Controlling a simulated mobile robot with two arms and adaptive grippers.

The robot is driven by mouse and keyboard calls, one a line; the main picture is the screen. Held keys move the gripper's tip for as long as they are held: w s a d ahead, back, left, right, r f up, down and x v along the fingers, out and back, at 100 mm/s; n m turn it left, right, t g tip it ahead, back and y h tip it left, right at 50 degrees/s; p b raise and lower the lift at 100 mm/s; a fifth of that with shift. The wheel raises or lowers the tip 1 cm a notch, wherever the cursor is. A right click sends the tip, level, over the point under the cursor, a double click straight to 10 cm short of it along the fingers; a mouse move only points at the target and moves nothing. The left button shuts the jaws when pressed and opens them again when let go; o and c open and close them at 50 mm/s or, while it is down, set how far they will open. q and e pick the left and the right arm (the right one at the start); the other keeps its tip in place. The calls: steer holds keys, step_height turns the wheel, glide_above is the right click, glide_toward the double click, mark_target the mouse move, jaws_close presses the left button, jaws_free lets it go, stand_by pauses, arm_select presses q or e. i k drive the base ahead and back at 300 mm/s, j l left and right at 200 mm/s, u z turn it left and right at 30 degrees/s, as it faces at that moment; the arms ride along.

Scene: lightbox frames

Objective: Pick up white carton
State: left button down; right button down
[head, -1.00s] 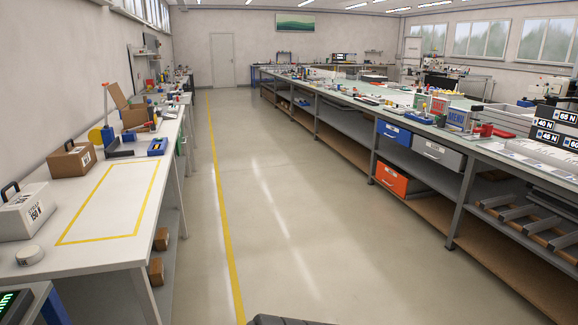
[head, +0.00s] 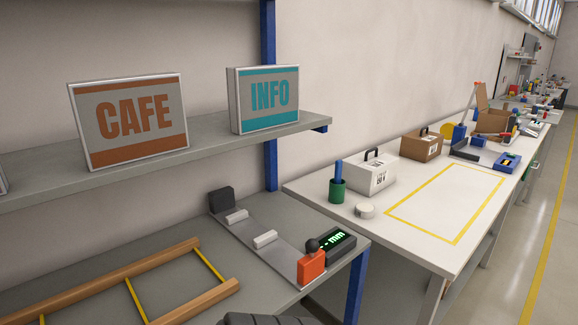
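The white carton (head: 370,178) stands upright on the white table in the head view, right of centre. It has a black handle on top and a dark printed label on its front. A green cup with a blue item (head: 337,187) stands just left of it, and a round white puck (head: 365,211) lies in front of it.
A brown carton (head: 422,145) with a black handle stands behind the white one. A yellow taped rectangle (head: 414,230) marks bare tabletop to the right. The nearer grey bench holds a measuring slide (head: 262,240) and a wooden frame (head: 120,277). CAFE (head: 130,120) and INFO (head: 265,97) signs stand on the shelf above.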

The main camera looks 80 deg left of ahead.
mark_target(366, 172)
steer(key=u, duration=2.05)
